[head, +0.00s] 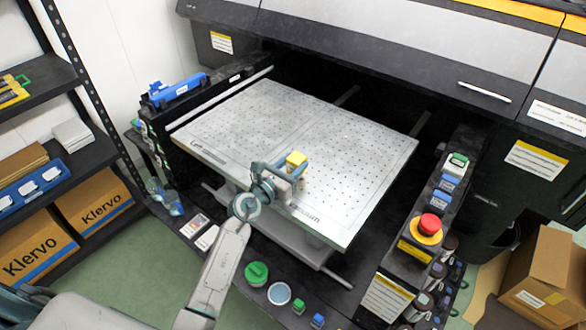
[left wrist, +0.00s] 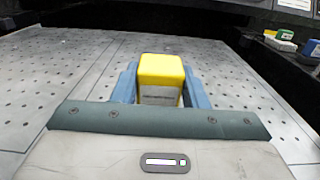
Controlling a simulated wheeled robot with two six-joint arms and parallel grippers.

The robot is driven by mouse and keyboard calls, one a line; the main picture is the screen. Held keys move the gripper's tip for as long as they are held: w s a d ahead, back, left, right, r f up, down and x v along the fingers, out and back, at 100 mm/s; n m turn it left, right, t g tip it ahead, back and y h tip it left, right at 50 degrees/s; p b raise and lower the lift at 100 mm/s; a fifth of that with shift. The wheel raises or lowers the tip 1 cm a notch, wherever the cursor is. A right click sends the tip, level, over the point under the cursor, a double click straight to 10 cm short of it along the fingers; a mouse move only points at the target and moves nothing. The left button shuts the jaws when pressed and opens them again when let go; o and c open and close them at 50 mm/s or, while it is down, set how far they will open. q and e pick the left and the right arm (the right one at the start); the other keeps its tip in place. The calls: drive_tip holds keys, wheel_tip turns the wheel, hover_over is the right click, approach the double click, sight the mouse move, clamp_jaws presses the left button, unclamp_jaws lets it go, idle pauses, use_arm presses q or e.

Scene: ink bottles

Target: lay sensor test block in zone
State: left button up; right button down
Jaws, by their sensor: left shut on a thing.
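The sensor test block (head: 296,159) is yellow on top with a pale grey lower part. It also shows in the left wrist view (left wrist: 161,71), between two blue fingers. My left gripper (head: 290,170) is shut on it, over the front half of the perforated white platen (head: 255,105). Whether the block touches the platen I cannot tell. The fingers and wrist hide its sides and lower part. No clearly marked zone shows on the platen; its edges carry printed lettering. My right gripper is not in view.
A control panel with a red emergency button (head: 430,224) stands right of the platen. A blue tool (head: 178,87) lies on the left rail. Green and white round lids (head: 257,273) sit on the front ledge. The platen around the block is clear.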

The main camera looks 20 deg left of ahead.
use_arm(q)
drive_tip(key=shift+f, duration=0.7)
drive_tip(key=shift+f+b, duration=0.25)
drive_tip(key=shift+b, duration=0.05)
drive_tip(key=o, duration=1)
drive_tip(key=shift+r, duration=0.1)
drive_tip(key=shift+r+p, duration=0.25)
drive_tip(key=shift+p, duration=0.1)
drive_tip(key=b+v, duration=0.1)
drive_tip(key=v, duration=1.1)
